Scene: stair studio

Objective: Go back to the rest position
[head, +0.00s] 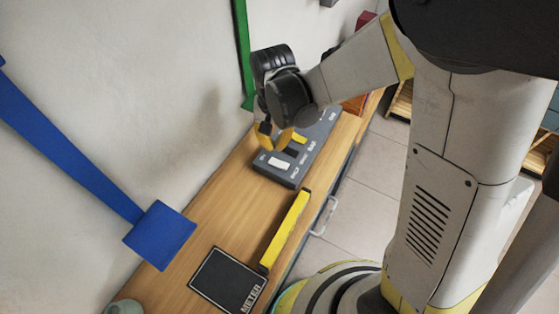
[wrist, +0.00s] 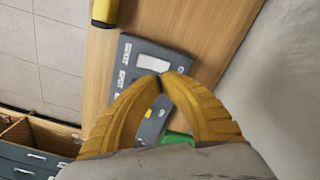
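My gripper (head: 275,142) is above the grey control panel (head: 291,176) on the wooden counter. In the wrist view its two yellow fingers (wrist: 161,77) meet at the tips, and no object shows between them. The grey panel also shows in the wrist view (wrist: 176,51), behind the fingertips. It has a white switch or button (head: 279,163) and a yellow one (head: 299,138). A green piece (wrist: 178,138) shows between the fingers in the wrist view, partly hidden. I cannot tell whether the fingers touch the panel.
A yellow bar (head: 287,228) lies along the counter edge, with a black METER plate (head: 226,279) near it. A blue strip with a square end (head: 160,236) and a green strip (head: 243,48) are along the wall. Open floor (head: 372,185) lies beside the counter.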

